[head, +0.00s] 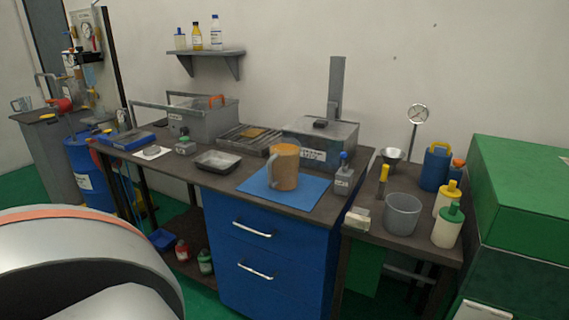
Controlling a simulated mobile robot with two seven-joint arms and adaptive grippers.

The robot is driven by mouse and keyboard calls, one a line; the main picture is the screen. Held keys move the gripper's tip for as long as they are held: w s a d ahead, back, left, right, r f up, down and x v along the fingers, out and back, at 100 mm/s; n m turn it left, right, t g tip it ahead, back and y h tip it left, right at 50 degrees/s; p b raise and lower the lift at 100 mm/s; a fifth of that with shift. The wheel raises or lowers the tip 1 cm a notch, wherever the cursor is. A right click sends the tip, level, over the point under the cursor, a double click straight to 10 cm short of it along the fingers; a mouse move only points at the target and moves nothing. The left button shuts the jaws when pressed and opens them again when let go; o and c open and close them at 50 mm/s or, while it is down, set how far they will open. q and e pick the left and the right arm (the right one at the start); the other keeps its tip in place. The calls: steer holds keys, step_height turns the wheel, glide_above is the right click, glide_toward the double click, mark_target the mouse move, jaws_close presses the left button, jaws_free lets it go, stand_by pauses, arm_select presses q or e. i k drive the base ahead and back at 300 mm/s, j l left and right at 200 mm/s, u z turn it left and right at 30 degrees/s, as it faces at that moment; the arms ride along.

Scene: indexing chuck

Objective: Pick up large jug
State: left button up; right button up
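A large clear jug (285,168) with orange-brown contents stands upright on a blue mat (312,190) on the dark workbench, near its front edge. Its handle is on the left side. Neither of my grippers is in view. A white rounded part of my own body with an orange band fills the lower left corner.
A metal tray (217,161) lies left of the mat, and a grey boxed machine (318,142) stands behind the jug. A grey bucket (403,214) and several containers crowd the right side table.

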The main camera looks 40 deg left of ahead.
mark_target(283, 162)
steer(key=u, duration=1)
